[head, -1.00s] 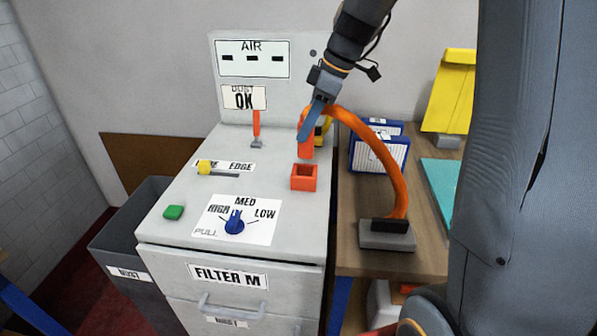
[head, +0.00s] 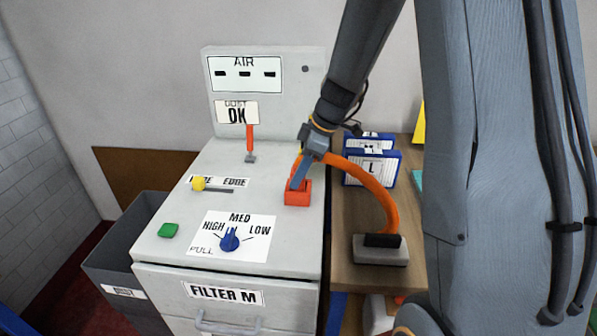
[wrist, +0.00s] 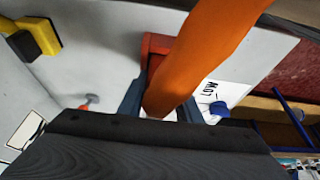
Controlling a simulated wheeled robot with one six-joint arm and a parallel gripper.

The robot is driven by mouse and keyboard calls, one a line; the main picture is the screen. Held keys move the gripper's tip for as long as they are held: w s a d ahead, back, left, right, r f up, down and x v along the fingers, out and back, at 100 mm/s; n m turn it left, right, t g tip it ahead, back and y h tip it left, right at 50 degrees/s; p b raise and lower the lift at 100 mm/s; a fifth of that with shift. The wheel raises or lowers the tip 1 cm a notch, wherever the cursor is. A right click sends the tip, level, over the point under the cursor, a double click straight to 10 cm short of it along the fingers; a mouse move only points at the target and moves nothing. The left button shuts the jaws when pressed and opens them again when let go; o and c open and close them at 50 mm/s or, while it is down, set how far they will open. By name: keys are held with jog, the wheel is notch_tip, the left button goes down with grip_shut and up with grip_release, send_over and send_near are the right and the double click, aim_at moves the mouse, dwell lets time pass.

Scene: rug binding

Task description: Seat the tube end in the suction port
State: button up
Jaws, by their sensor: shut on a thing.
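The orange tube (head: 377,187) arches from a grey block with a black clamp on the side bench to my gripper (head: 299,178). My gripper's blue fingers are shut on the tube near its end, right at the square red-orange suction port (head: 297,199) on the machine top. The tube end meets the port opening in the head view; the fingers partly hide it, and I cannot tell how deep it sits. In the wrist view the tube (wrist: 205,50) passes between the fingers (wrist: 160,100) and covers much of the port (wrist: 156,45).
The machine top holds a blue dial (head: 229,239), a green button (head: 168,230), a yellow slider knob (head: 198,184) and a red lever (head: 250,138). Blue-and-white boxes (head: 371,168) stand on the bench (head: 345,275) behind the tube. A grey bin (head: 125,245) stands left of the machine.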

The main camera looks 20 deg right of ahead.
jog(key=shift+f, duration=0.15)
jog(key=o, duration=1.1)
jog(key=shift+r, duration=0.35)
jog(key=b+v, duration=0.3)
jog(key=v, duration=0.8)
jog(key=s+a+f+m+h, duration=0.1)
jog(key=s+f+m, duration=0.3)
jog(key=s, duration=0.2)
jog(key=s+a+f+m+h, duration=0.1)
jog(key=s+f+m, duration=0.3)
jog(key=s, duration=0.3)
jog(key=s+a+f+m+g+h, duration=0.1)
jog(key=s+f+m+h, duration=0.1)
jog(key=s+f+m, duration=0.2)
jog(key=shift+s+a+f+m, duration=0.1)
jog(key=shift+s+a+m, duration=0.2)
jog(key=shift+s, duration=0.35)
jog(key=shift+s+a+f+m, duration=0.1)
jog(key=shift+s+m, duration=0.3)
jog(key=shift+s, duration=0.25)
